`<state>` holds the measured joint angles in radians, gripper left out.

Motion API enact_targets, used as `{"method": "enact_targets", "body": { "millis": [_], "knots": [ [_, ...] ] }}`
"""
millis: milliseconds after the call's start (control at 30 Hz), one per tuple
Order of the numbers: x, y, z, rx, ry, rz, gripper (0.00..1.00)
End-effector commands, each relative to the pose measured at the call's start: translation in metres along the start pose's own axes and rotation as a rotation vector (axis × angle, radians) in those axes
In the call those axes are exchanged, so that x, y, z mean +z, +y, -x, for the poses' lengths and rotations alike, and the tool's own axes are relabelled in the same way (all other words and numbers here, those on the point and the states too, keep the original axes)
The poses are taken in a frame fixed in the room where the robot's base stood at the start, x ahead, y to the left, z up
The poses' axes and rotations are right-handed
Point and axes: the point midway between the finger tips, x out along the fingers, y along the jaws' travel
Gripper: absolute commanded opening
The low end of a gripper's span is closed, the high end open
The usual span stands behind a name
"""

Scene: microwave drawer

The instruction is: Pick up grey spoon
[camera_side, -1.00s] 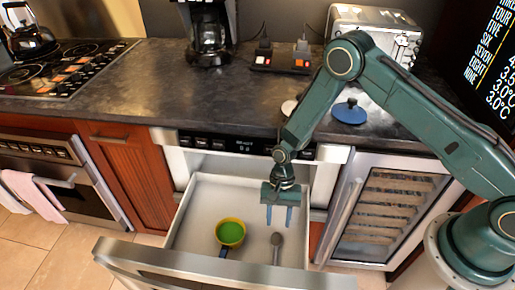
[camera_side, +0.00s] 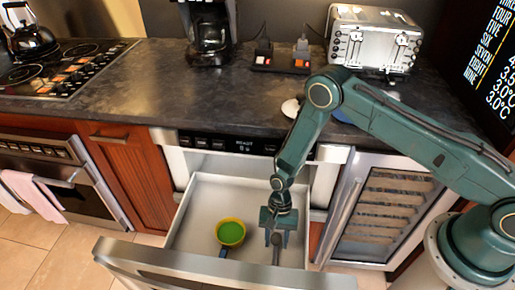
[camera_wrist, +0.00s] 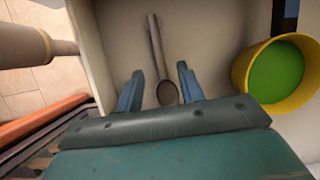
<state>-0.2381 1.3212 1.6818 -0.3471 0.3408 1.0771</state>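The grey spoon (camera_wrist: 157,55) lies on the floor of the open drawer (camera_side: 190,224). In the wrist view its bowl end is between my two blue fingers and its handle runs away from them. In the side view the spoon (camera_side: 276,252) shows just below my gripper, partly hidden by it. My gripper (camera_side: 276,240) is open, its fingers apart on both sides of the spoon; it also shows in the wrist view (camera_wrist: 160,85). The frames show no clear contact with the spoon.
A yellow pan with a green inside (camera_side: 230,232) sits in the drawer left of the spoon; it also shows in the wrist view (camera_wrist: 277,72). The drawer's front panel (camera_side: 215,268) and side walls surround them. The counter (camera_side: 150,85) is above.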

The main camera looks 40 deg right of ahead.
Motion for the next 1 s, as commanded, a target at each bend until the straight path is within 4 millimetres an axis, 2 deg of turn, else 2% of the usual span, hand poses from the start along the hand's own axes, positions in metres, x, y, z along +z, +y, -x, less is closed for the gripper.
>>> {"method": "enact_targets", "body": {
  "millis": [400,1000],
  "knots": [
    [0.002,0.0,-0.041,0.001,-0.001,0.001,0.38],
    [0.002,0.0,-0.044,0.0,0.0,0.001,0.36]
  ]
}}
